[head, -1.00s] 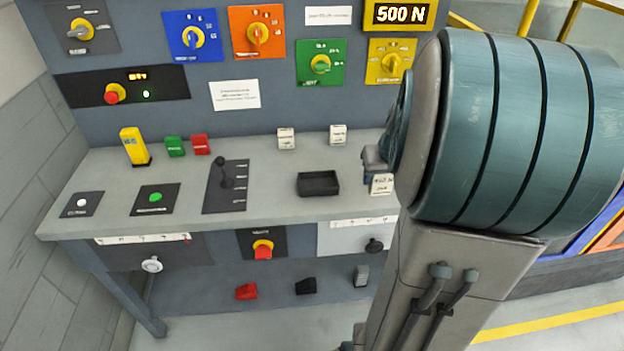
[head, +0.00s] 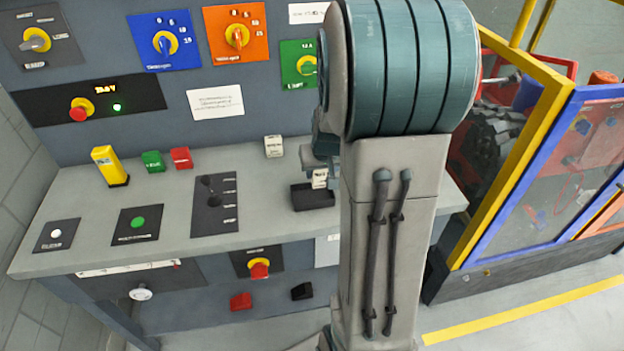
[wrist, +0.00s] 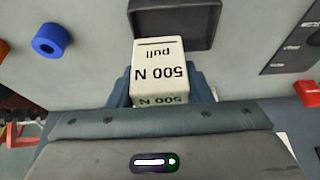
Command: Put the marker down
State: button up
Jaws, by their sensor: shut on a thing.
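The marker (wrist: 158,65) is a white block with "500 N" and "pull" printed on it, upside down in the wrist view. My gripper (wrist: 160,92) is shut on it, with a blue-grey finger on each side. In the head view the marker (head: 320,178) shows beside my arm, at the back right of a small black tray (head: 312,199). In the wrist view the tray (wrist: 212,22) lies just beyond the marker, and the marker overlaps its near edge in the picture. I cannot tell whether the marker touches anything below it.
Another white block (head: 273,146) stands at the bench's back. A lever panel (head: 228,210) lies left of the tray; yellow, green and red blocks stand farther left. A blue ring-shaped thing (wrist: 50,40) shows in the wrist view. My arm hides the bench's right part.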

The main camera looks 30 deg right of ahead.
jog(key=shift+w+a+f, duration=0.85)
jog(key=shift+w, duration=0.1)
jog(key=shift+f, duration=1.95)
jog(key=shift+f, duration=0.1)
jog(key=o, duration=1)
